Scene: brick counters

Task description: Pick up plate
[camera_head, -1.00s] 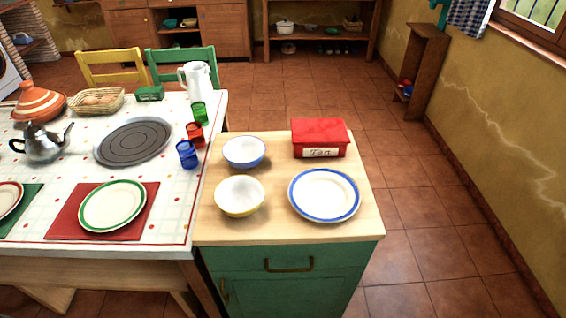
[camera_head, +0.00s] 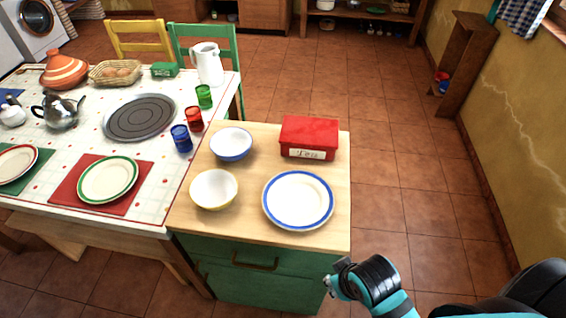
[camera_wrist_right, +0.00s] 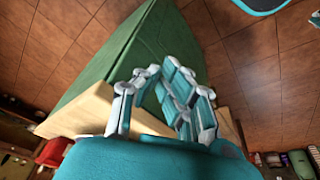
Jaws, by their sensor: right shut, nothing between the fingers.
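A white plate with a blue rim (camera_head: 298,200) lies flat on the wooden top of the green cabinet, near its front right corner. A green-rimmed plate (camera_head: 108,180) lies on a red mat on the table to the left, and a red-rimmed plate (camera_head: 15,162) is partly cut off at the left edge. My right gripper (camera_head: 338,278) is shut and empty, low beside the cabinet's front right corner, apart from the blue-rimmed plate. In the right wrist view its fingers (camera_wrist_right: 160,76) show against the green cabinet side and wooden top edge; no plate shows there. My left gripper is out of view.
On the cabinet top (camera_head: 250,222), a yellow-edged bowl (camera_head: 214,188) and a blue bowl (camera_head: 231,144) stand left of the plate, and a red tin (camera_head: 309,137) stands behind it. The tiled floor (camera_head: 400,200) to the right is clear.

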